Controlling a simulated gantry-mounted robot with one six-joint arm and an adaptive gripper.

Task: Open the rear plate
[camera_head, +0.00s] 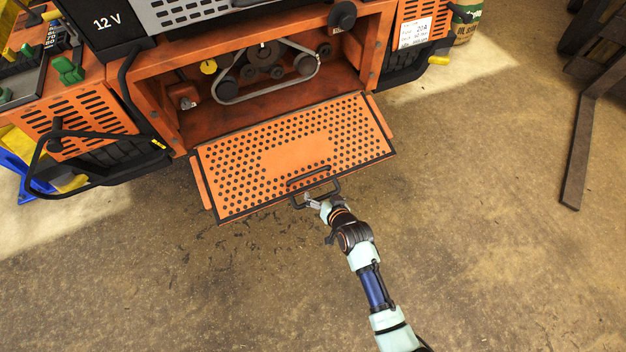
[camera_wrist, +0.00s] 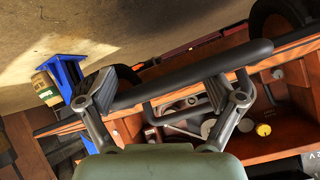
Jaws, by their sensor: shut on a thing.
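The rear plate (camera_head: 295,147) is an orange panel with black holes and a dark rim. It is swung down and outward from the machine's rear, leaving the compartment (camera_head: 215,122) behind it uncovered. Its black handle (camera_head: 333,184) sits at the outer edge. My gripper (camera_head: 313,202) is at this handle, shut on it. In the wrist view the handle (camera_wrist: 185,73) crosses between the two grey fingers of my gripper (camera_wrist: 160,88). The exact finger contact is hard to make out.
A belt (camera_head: 225,99) and several pulleys show inside the compartment. A black bar loop (camera_head: 62,188) juts out at the left, by a blue stand (camera_head: 35,180).

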